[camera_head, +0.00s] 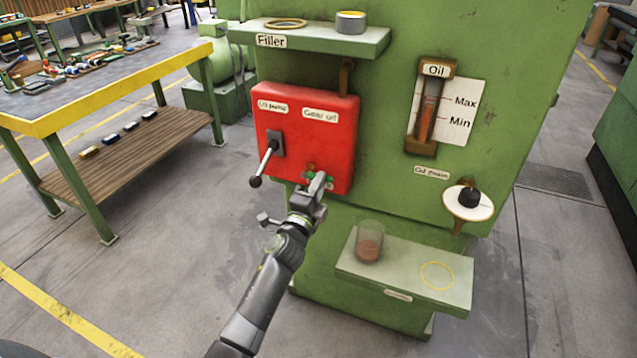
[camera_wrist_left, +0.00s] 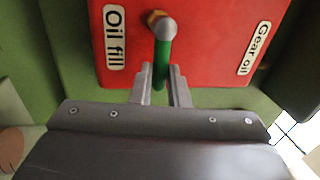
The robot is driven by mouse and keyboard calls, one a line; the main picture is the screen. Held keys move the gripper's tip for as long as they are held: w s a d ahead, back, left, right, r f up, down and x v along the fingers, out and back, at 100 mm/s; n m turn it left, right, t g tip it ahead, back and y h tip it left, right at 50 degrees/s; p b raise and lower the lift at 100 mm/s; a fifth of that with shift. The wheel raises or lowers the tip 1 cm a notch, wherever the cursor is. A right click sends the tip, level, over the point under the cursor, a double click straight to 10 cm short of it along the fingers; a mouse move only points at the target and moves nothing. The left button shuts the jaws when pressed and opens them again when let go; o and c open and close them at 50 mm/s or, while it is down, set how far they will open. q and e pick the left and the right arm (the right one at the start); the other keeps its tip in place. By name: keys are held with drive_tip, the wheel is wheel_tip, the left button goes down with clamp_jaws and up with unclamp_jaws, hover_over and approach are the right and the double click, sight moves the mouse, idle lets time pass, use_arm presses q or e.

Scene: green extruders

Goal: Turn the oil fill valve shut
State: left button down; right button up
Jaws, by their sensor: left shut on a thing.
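The oil fill valve sits low on the front of a red box (camera_head: 270,120). In the left wrist view, the valve has a brass nut, a grey elbow and a green handle (camera_wrist_left: 162,58), beside the "Oil fill" label (camera_wrist_left: 115,38). My left gripper (camera_head: 318,184) reaches the box's lower edge in the head view and hides much of the valve. In the left wrist view, its fingers (camera_wrist_left: 161,90) are shut on the green handle, one on each side. My right gripper is not in view.
A black-knobbed lever (camera_head: 264,165) sticks out left of the valve. An oil gauge (camera_head: 430,108) and a black drain knob (camera_head: 468,197) are to the right. A lower shelf (camera_head: 400,275) holds a glass of brown material (camera_head: 369,243). A workbench (camera_head: 100,90) stands left.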

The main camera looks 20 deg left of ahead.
use_arm(q)
drive_tip(key=shift+m, duration=0.4)
drive_tip(key=c, duration=1.4)
unclamp_jaws()
drive_tip(key=shift+w+f, duration=0.1)
drive_tip(key=p+v, duration=0.1)
drive_tip(key=v, duration=1.6)
drive_tip(key=shift+s+a+p, duration=0.1)
drive_tip(key=shift+s+p, duration=0.15)
drive_tip(key=shift+p, duration=0.05)
drive_tip(key=shift+f, duration=0.15)
